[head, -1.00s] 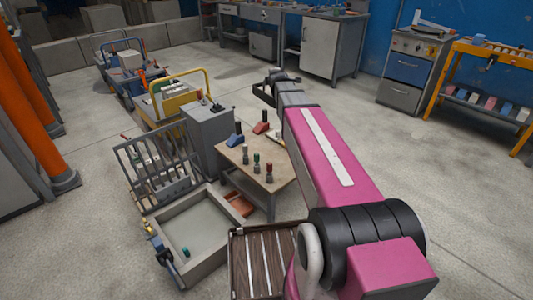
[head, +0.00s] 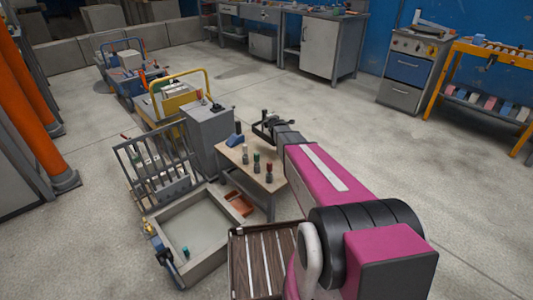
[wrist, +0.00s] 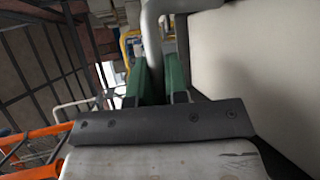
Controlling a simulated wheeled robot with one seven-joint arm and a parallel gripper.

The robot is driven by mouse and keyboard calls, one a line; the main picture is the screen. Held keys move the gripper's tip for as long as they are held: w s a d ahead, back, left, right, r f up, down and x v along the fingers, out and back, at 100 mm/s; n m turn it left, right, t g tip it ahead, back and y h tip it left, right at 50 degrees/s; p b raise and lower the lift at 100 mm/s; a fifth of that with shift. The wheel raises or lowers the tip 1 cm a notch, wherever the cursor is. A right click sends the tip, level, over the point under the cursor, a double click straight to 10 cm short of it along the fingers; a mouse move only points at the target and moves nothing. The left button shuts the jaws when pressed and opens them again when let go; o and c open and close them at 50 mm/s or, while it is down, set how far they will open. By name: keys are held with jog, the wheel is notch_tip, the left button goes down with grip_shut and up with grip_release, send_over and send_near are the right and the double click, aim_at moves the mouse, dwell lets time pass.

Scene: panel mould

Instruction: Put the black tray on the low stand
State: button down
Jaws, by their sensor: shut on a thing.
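My gripper (head: 272,122) is at the far end of my pink arm in the head view, by the far right corner of the low tan-topped stand (head: 240,171). A small dark-rimmed thing, which looks like the black tray (head: 264,133), hangs at its tip. In the wrist view my green fingers (wrist: 156,85) are shut around a grey bent bar (wrist: 152,40), which looks like its handle. A broad pale surface (wrist: 250,60) fills the right of that view; I cannot tell whose it is. The gap between tray and stand top is unclear.
Several dark fittings with coloured tops (head: 257,163) and a blue piece (head: 235,139) stand on the stand. A grey cabinet (head: 210,133) is behind it. A shallow pale-floored box (head: 198,226) and a barred rack (head: 160,170) are left. Floor to the right is clear.

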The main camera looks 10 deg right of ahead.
aim_at(270, 134)
notch_tip(270, 134, down, 3)
jog(key=shift+a+f, duration=0.15)
notch_tip(270, 134, down, 10)
dwell(0.6)
jog(key=c, duration=1.1)
grip_release()
jog(key=shift+f, duration=0.1)
